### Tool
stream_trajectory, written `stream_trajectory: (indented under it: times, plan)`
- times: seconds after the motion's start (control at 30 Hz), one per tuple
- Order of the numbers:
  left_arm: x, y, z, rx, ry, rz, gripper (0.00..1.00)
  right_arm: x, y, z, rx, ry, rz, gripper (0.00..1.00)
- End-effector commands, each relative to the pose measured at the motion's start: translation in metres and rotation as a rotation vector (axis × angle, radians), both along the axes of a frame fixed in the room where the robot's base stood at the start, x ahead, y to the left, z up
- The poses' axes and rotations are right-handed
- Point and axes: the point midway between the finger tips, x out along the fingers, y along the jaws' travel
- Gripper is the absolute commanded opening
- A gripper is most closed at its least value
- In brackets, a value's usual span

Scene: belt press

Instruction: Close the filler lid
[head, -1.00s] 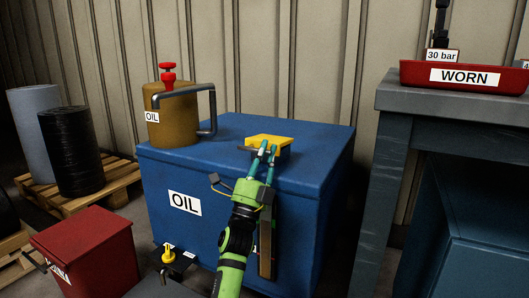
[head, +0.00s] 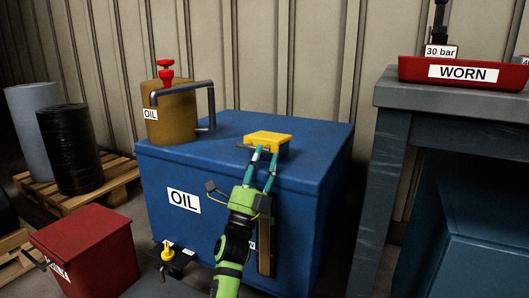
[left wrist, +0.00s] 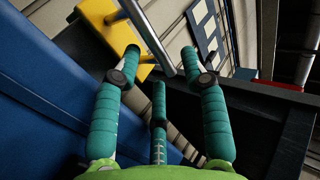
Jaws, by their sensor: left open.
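The yellow filler lid (head: 268,137) lies about level on top of the blue oil tank (head: 185,171), near its front edge. A thin grey bar sticks out at the lid's front. In the left wrist view the yellow lid (left wrist: 100,22) is at upper left, with a grey bar (left wrist: 147,32) crossing above the fingers. My left gripper (head: 265,157) is open just in front of the lid, its teal fingers apart and empty. Whether a fingertip touches the lid or bar is unclear. My right gripper is out of view.
A brown oil can (head: 172,118) with a grey handle stands on the tank's left side. A red bin (head: 88,248) stands at front left. A grey bench (head: 440,105) with a red tray (head: 420,74) stands at right. The tank top right of the lid is clear.

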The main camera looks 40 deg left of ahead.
Motion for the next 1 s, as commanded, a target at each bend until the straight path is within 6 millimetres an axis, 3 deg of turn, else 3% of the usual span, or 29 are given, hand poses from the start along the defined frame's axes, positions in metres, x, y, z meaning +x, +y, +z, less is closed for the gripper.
stream_trajectory:
  times: [0.2, 0.4, 0.83, 0.87, 0.97, 1.0]
  plan:
    - [-0.030, -0.010, -0.039, -0.005, 0.004, -0.001, 0.43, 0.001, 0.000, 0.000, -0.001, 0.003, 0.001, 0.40]
    - [-0.051, -0.017, -0.063, -0.002, 0.003, -0.002, 0.43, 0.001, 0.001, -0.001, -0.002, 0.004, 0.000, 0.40]
    - [-0.060, -0.020, -0.073, 0.001, 0.000, -0.002, 0.43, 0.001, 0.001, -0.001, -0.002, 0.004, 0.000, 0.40]
    - [-0.060, -0.020, -0.073, 0.001, 0.000, -0.002, 0.39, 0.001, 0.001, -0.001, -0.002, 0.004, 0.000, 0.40]
    - [-0.059, -0.021, -0.069, -0.008, 0.001, -0.013, 0.00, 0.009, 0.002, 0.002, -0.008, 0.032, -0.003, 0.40]
    - [-0.059, -0.022, -0.065, -0.020, 0.001, -0.027, 0.00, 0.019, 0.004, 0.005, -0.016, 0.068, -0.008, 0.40]
